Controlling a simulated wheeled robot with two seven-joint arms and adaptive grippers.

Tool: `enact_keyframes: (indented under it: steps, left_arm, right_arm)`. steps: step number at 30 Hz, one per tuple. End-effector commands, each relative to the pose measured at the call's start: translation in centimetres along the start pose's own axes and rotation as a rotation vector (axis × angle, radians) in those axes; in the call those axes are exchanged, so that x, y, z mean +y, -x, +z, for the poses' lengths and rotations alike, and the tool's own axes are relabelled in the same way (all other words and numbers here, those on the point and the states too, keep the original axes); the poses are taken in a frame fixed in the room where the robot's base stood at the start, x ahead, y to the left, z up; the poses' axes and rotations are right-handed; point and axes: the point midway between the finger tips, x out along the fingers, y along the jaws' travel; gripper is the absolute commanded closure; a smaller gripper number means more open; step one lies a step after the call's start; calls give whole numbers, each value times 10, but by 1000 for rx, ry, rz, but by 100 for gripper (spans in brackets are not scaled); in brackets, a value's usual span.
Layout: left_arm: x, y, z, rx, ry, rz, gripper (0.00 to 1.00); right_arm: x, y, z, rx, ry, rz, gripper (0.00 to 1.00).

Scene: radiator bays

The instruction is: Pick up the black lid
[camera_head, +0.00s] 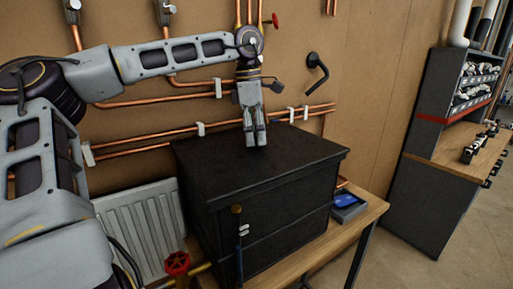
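A black box (285,212) stands on a wooden bench. Its black lid (225,170) is the flat top slab with a slightly overhanging edge, and it lies level on the box. My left gripper (255,142) points straight down at the back part of the lid. Its two fingers are close together with a narrow gap, and the tips are at or just above the surface. I cannot tell whether they touch it or hold anything there. My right gripper is not in view.
Copper pipes (150,98) with white clips run along the wall behind. A white radiator (140,225) and a red valve wheel (177,263) are at left. A tray with a blue item (345,202) sits right of the box on the wooden bench (368,213). A shelf unit (425,185) stands farther right.

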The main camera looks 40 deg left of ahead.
Motion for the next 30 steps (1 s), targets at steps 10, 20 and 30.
enact_keyframes:
  steps: [10, 20, 30]
  left_arm:
    - [0, 1, 0, -1, 0, 2, 97]
    - [0, 3, 1, -2, 0, 2, 97]
    - [1, 31, 4, -2, 1, 4, 97]
  right_arm:
    - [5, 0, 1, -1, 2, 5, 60]
    - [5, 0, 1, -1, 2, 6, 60]
    - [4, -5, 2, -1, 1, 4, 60]
